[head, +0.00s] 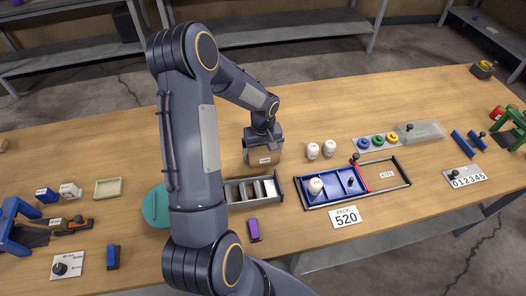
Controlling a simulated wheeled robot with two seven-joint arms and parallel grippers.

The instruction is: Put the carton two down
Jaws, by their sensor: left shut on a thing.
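A small brown carton (262,157) with a white label shows in the head view, right of my large arm link. My left gripper (263,146) is shut on it from above. The label is too small to read with certainty. The carton is just behind a grey compartment tray (283,190); I cannot tell whether it touches the table. My arm hides part of the tray's left side. My right gripper is not in view.
A teal round thing (155,206) is partly behind my arm. The table behind the carton is clear.

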